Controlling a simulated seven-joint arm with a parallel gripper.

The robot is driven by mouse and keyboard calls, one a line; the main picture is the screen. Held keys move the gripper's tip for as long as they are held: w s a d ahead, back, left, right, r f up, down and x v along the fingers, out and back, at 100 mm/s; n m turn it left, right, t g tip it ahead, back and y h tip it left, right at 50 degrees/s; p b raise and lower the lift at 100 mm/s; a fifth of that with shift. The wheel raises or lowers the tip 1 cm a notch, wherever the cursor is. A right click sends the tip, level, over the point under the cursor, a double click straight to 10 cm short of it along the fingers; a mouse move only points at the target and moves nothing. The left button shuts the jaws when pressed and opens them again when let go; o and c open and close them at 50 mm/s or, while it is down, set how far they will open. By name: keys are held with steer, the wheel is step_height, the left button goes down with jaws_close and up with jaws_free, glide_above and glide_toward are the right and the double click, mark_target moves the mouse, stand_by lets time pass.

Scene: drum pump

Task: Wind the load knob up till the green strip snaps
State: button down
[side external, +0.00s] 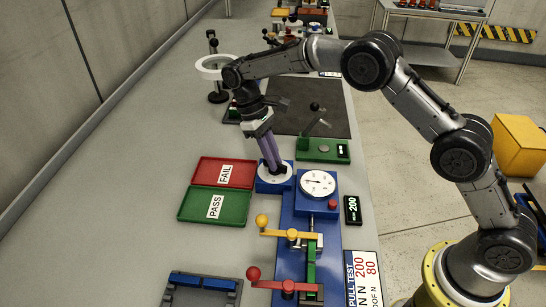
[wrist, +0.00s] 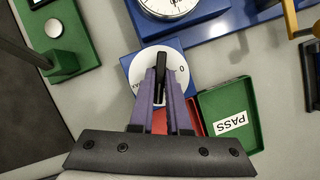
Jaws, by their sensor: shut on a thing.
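The load knob is a black bar on a white dial (side external: 275,174) set on a blue block, and the wrist view shows the bar (wrist: 175,66) upright between the fingers. My gripper (side external: 271,164) points down, its purple fingers shut on the knob's bar. In the wrist view my gripper (wrist: 163,77) covers part of the dial. The green strip (side external: 311,264) lies between the yellow and red clamp levers on the blue tester. It looks whole, but the levers hide parts of it.
A red FAIL tray (side external: 202,172) and a green PASS tray (side external: 235,213) lie left of the tester. The yellow lever (side external: 272,232) and red lever (side external: 278,284) stick out. A green block with a black lever (side external: 330,152) stands behind the gauge.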

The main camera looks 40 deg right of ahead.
steer(key=c, duration=0.9)
jaws_free()
steer(key=shift+v, duration=3.85)
